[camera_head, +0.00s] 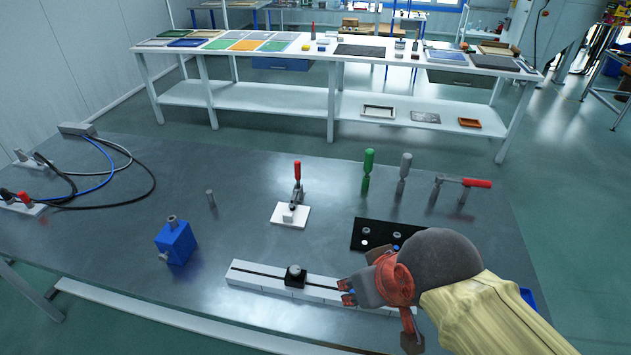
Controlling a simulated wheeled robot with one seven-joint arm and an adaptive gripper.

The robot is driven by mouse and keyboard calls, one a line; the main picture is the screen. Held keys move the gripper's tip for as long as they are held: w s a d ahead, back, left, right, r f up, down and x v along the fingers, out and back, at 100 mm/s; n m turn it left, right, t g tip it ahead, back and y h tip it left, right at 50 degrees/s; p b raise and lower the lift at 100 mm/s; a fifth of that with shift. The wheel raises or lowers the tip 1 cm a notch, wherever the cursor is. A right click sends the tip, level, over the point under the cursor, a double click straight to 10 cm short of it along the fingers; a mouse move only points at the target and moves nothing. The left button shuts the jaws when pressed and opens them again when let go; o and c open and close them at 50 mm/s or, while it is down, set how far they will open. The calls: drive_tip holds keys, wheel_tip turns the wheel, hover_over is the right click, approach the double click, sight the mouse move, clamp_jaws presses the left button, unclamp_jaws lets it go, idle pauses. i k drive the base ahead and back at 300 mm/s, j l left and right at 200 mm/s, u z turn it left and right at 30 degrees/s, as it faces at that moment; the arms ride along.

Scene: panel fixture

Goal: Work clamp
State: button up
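A toggle clamp (296,187) with an upright red handle and metal linkage stands on a white base plate (290,215) near the middle of the grey table. Another red-handled device (464,185), its handle lying sideways, stands at the right back; I cannot tell if it is a clamp too. My gripper (346,292) is at the lower right, at the right part of a white slotted rail, in front of and to the right of the clamp and apart from it. Its small fingertips point left. Their gap is not clear, and the wrist hides part of the rail.
The white rail (255,276) carries a black block (295,275). A blue block (176,241) stands to the left. A black plate (369,228) with round parts lies by my wrist. Green (368,170) and grey (404,172) upright handles stand behind. Cables (105,180) lie far left.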

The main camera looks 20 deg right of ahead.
sight(298, 175)
drive_tip(key=i+j, duration=0.1)
drive_tip(key=j, duration=0.35)
drive_tip(key=i+j, duration=0.15)
drive_tip(key=j, duration=0.3)
drive_tip(key=i+j, duration=0.1)
drive_tip(key=j, duration=0.3)
drive_tip(key=i+j, duration=0.15)
drive_tip(key=j, duration=0.3)
